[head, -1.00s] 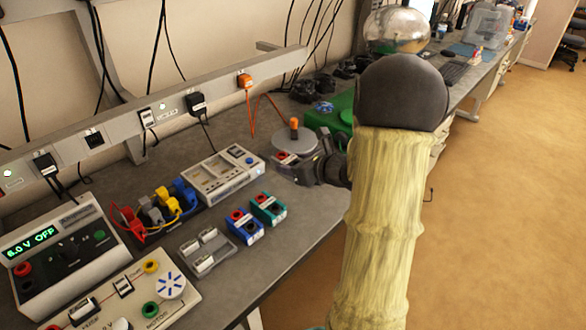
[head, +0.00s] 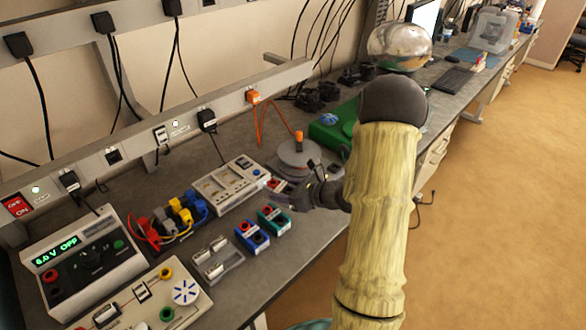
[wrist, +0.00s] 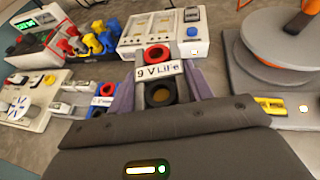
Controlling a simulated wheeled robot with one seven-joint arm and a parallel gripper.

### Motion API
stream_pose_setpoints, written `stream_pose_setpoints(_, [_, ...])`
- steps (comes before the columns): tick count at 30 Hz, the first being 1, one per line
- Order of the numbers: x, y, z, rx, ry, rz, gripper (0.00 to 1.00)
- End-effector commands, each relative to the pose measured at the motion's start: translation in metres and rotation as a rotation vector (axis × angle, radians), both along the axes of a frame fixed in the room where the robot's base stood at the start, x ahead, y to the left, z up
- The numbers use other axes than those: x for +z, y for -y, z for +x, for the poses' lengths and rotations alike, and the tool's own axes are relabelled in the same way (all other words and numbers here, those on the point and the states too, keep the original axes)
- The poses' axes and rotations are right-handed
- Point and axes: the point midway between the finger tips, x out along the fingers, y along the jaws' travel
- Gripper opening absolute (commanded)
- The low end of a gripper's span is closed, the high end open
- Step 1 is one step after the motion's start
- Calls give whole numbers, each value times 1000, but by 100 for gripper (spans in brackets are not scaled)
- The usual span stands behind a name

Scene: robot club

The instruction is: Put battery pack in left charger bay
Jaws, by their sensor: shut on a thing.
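My gripper (wrist: 160,88) is shut on a battery pack (wrist: 158,70) labelled "9 V LiFe", with a red ring above and a black one below. In the head view the pack (head: 276,186) is small and partly hidden by my gripper (head: 292,192). The charger (head: 238,188) is a pale box with two bays side by side and a blue button. It stands left of my gripper, and beyond the pack in the wrist view (wrist: 185,50). Its left bay (head: 212,189) looks empty. The pack is outside the bays; its height over the bench is unclear.
Blue (head: 250,237) and teal (head: 273,221) packs stand in front of the charger, beside a grey cell holder (head: 216,262). Coloured leads (head: 178,215) lie left of it. A round grey turntable (head: 300,158) with an orange knob is close behind my gripper. A power supply (head: 85,258) stands far left.

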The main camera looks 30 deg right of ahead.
Motion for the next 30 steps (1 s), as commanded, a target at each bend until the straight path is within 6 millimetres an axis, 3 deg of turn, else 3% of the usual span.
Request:
stream_pose_setpoints(1, [9, -7, -2, 27, -5, 5, 18])
stream_pose_setpoints(21, [6, -102, -55, 362, 0, 3, 18])
stream_pose_setpoints(30, [1, -110, -61, 384, 3, -1, 18])
